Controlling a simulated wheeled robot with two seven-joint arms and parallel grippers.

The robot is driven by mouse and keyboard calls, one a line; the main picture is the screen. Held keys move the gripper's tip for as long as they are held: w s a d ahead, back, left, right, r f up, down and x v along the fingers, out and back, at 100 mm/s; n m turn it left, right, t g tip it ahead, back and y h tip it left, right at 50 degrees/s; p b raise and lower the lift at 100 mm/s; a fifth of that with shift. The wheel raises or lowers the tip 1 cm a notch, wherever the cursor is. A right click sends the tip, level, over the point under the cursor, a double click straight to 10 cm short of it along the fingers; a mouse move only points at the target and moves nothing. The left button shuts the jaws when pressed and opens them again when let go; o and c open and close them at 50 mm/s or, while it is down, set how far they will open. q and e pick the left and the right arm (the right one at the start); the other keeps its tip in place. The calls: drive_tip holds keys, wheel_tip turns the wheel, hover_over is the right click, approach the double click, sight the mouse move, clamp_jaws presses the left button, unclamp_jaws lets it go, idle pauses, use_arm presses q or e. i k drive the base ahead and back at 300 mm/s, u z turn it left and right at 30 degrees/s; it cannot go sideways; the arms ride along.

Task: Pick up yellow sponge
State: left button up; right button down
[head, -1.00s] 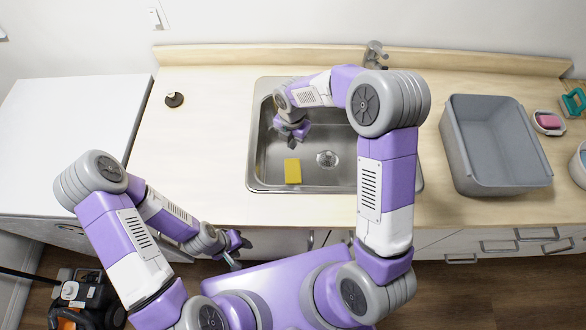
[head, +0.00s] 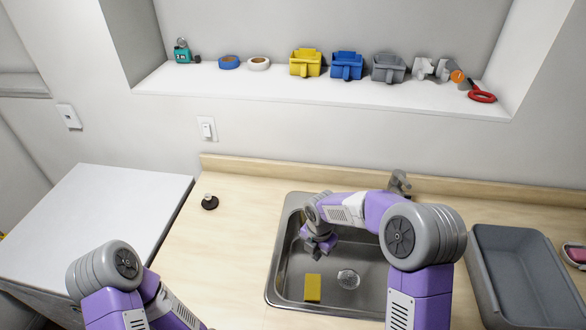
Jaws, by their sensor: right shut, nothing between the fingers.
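The yellow sponge (head: 313,287) lies on the floor of the metal sink (head: 283,295), left of the drain. My right gripper (head: 318,257) hangs over the sink, a little beyond the sponge and apart from it. It is shut and empty. My left arm shows at the lower left, but its gripper is out of the picture.
A grey faucet (head: 399,182) stands behind the sink. A grey tub (head: 505,240) stands on the counter at the right. A small dark stopper (head: 209,203) sits on the left counter. Bins and tools line a shelf (head: 270,92) above.

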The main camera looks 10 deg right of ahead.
sight(313, 294)
drive_tip(key=k, duration=1.1)
